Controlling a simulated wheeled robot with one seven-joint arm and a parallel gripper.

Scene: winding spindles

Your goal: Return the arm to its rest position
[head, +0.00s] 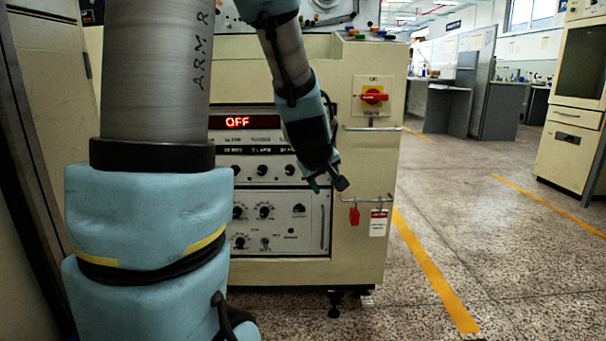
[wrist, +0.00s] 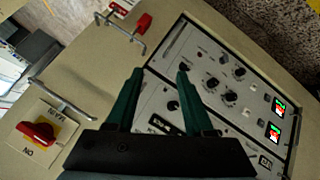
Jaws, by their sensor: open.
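My gripper (head: 328,186) hangs in front of the cream machine cabinet (head: 362,240), near the right edge of its control panel. In the wrist view its two green fingers (wrist: 160,72) are spread apart with nothing between them. Behind them are the panel's knobs and cabinet front. My arm comes down from the top of the head view, bent, with the forearm angled down to the right. The fingertips look clear of the panel, though the exact gap is hard to tell.
The display (head: 238,122) reads OFF. A red rotary switch (head: 374,97) sits on a yellow plate, above a handle rail (head: 371,129). A red padlock (head: 354,215) and a white tag (head: 378,223) hang from the lower rail. Open floor (head: 490,250) lies to the right.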

